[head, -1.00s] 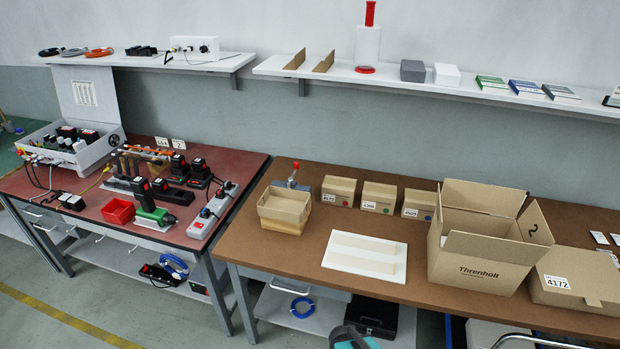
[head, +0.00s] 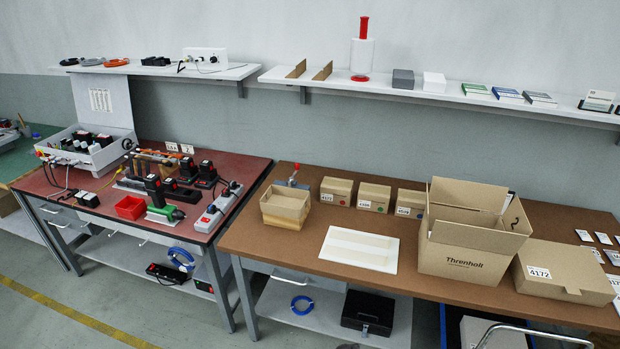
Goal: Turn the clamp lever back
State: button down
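A small clamp with a red-tipped lever (head: 294,172) stands on the brown bench, just behind a small open cardboard box (head: 286,206). The box hides the clamp's lower part. The red tip points up, leaning slightly right; at this size I cannot tell whether the clamp is locked or released. My gripper is not in view.
The brown bench (head: 312,242) also holds a white board (head: 359,250), small labelled boxes (head: 373,197), a large open carton (head: 470,245) and a closed box (head: 563,272). A red-topped bench (head: 95,206) with tools stands left. Floor shows in front.

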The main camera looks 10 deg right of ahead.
aim_at(296, 165)
jog(key=u, duration=0.9)
jog(key=k, duration=0.1)
jog(key=z, duration=1.65)
jog(key=i, duration=0.55)
jog(key=u, duration=3.8)
jog(key=i, duration=0.1)
jog(key=z, duration=2.25)
